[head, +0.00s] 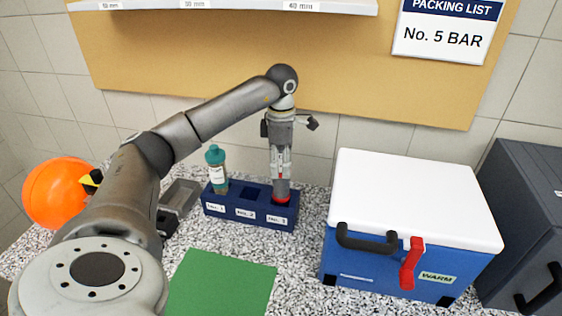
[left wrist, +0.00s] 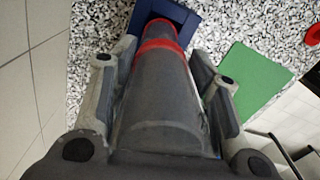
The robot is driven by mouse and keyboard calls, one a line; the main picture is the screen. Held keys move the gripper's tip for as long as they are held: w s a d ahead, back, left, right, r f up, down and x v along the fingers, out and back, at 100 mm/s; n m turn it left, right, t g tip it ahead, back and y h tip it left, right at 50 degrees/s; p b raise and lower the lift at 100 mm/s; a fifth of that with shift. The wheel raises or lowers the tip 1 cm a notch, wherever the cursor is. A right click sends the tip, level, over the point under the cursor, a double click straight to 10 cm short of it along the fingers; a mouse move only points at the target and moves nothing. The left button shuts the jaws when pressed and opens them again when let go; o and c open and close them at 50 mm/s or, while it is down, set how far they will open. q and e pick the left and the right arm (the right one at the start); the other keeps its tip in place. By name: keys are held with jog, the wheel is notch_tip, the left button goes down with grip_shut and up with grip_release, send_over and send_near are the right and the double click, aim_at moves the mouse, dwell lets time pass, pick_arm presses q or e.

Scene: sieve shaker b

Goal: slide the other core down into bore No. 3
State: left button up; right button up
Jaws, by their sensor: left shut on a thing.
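The rack (head: 247,213) is a dark blue block with bores labelled No. 1, No. 2 and No. 3. My left gripper (head: 281,170) points down over bore No. 3, at the rack's right end. It is shut on a grey core (head: 282,188) with a red band. The core stands about upright, its red lower part at the mouth of bore No. 3; how deep it sits I cannot tell. In the left wrist view the core (left wrist: 164,90) lies between both fingers and its red end meets the blue rack (left wrist: 183,18). My right gripper is not in view.
A grey tray (head: 180,197) and an orange ball-like thing (head: 55,190) are left. A green mat (head: 222,283) lies in front. A blue cooler with a white lid (head: 415,200) stands right.

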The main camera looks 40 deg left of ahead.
pick_arm(q)
jog(key=shift+f, duration=0.35)
jog(key=o, duration=1.4)
jog(key=shift+o, duration=0.2)
jog(key=shift+r, duration=0.35)
notch_tip(320, 180, up, 7)
jog(key=shift+f+b, duration=0.2)
jog(key=shift+b, duration=0.4)
jog(key=shift+r, duration=0.7)
jog(key=shift+s, duration=0.1)
